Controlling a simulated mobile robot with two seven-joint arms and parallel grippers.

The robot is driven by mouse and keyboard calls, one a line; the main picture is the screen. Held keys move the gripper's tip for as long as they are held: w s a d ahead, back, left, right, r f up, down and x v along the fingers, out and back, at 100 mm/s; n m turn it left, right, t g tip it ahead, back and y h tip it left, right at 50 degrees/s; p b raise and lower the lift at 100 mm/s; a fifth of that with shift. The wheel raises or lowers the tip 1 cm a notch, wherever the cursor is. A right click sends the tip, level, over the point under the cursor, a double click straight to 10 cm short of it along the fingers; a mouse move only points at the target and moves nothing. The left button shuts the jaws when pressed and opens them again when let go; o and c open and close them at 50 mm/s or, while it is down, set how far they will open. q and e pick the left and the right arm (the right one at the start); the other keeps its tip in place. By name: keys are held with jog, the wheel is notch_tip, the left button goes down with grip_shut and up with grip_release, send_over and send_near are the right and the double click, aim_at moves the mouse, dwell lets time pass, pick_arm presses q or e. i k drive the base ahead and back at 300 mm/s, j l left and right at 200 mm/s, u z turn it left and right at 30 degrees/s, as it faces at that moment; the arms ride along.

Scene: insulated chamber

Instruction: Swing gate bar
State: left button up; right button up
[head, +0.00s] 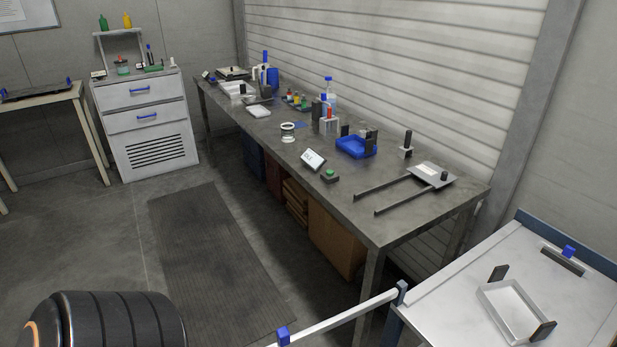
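The gate bar (338,317) is a long white bar low in the head view. Its right end meets a dark blue post (401,292) at the corner of a white-topped table. From there it runs left and toward me, across the floor space in front of the grey workbench. A blue knob (282,335) stands on the bar near its visible left end. The rest of the bar is cut off by the lower picture edge. Neither of my grippers is in view, and nothing is seen touching the bar.
The white-topped table (440,303) at lower right bears a tray frame with black handles (483,300). The long workbench (375,232) carries many small items, including a blue tray (352,153). Drawers (150,149) stand at the back left. A dark mat (215,262) lies on open floor.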

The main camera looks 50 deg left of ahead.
aim_at(284, 339)
jog(key=k+j+z, duration=0.35)
jog(key=k+j, duration=0.2)
jog(key=k+j+z, duration=0.15)
jog(key=j, duration=0.2)
jog(key=j+z, duration=0.1)
jog(key=j, duration=0.2)
jog(key=k+j+z, duration=0.15)
jog(key=j, duration=0.15)
jog(key=j+z, duration=0.35)
jog(key=j, duration=0.55)
jog(key=i+j+z, duration=0.1)
jog(key=j, duration=0.25)
jog(key=i+j+z, duration=0.1)
jog(key=j, duration=0.3)
